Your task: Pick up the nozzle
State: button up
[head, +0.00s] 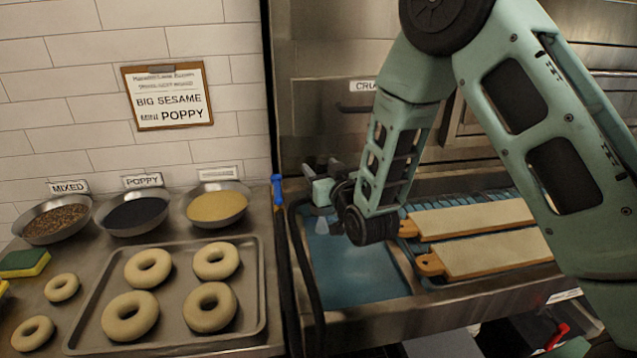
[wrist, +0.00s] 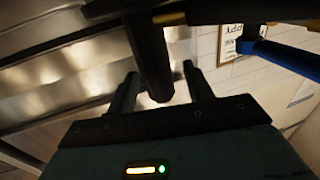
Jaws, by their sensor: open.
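The nozzle appears to be the blue-handled, black-hosed piece (head: 278,190) standing at the left edge of the sink in the head view. A blue part of it (wrist: 285,57) shows at the upper right of the wrist view. My gripper (head: 318,190) is just right of the blue handle, above the blue water. In the wrist view my gripper (wrist: 158,82) is open, fingers apart. A dark cylinder (wrist: 152,60) shows between the fingers; I cannot tell whether it touches them or is part of the nozzle.
A tray (head: 262,310) of several bagels lies left of the sink, with bowls of poppy (head: 135,214), mixed (head: 56,222) and yellowish topping (head: 217,206) behind it. A black hose (head: 305,265) hangs over the sink's left edge. Two boards (head: 475,220) lie to the right.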

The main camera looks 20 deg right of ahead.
grip_shut()
jog(key=shift+r, duration=0.1)
notch_tip(320, 180, up, 9)
jog(key=shift+r+b, duration=0.1)
jog(key=shift+b, duration=0.45)
notch_tip(320, 180, up, 3)
jog(key=shift+f+p, duration=0.1)
jog(key=shift+p, duration=0.35)
jog(key=shift+s, duration=0.1)
